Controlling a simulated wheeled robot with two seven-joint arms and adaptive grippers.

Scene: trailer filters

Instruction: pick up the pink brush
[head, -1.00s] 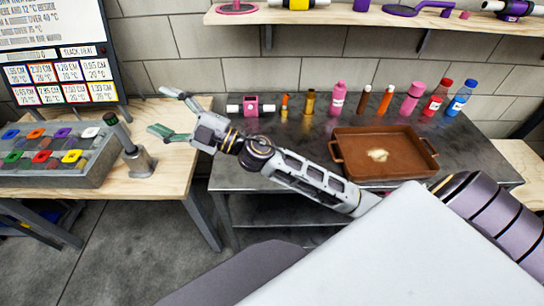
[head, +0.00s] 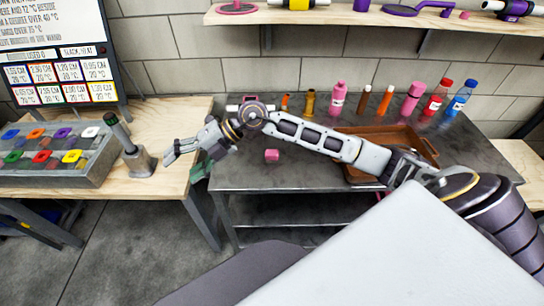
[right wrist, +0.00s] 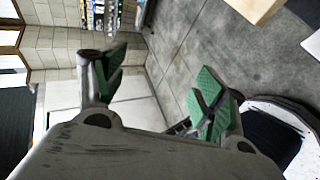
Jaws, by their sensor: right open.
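I cannot tell for sure which thing is the pink brush. Pink things in the head view are a small pink block (head: 271,155) on the metal table, pink bottles (head: 338,97) at its back and a flat round pink piece (head: 238,9) on the shelf. My right gripper (head: 186,162) is open and empty, over the gap between the wooden and metal tables, left of the pink block. Its green-padded fingers stand apart in the right wrist view (right wrist: 160,90), with nothing between them. My left gripper is out of view.
My right arm hides part of the brown tray (head: 425,150) and most of a piece with white ends behind it. A grey post (head: 140,163) and a box of coloured pieces (head: 90,172) stand on the wooden table.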

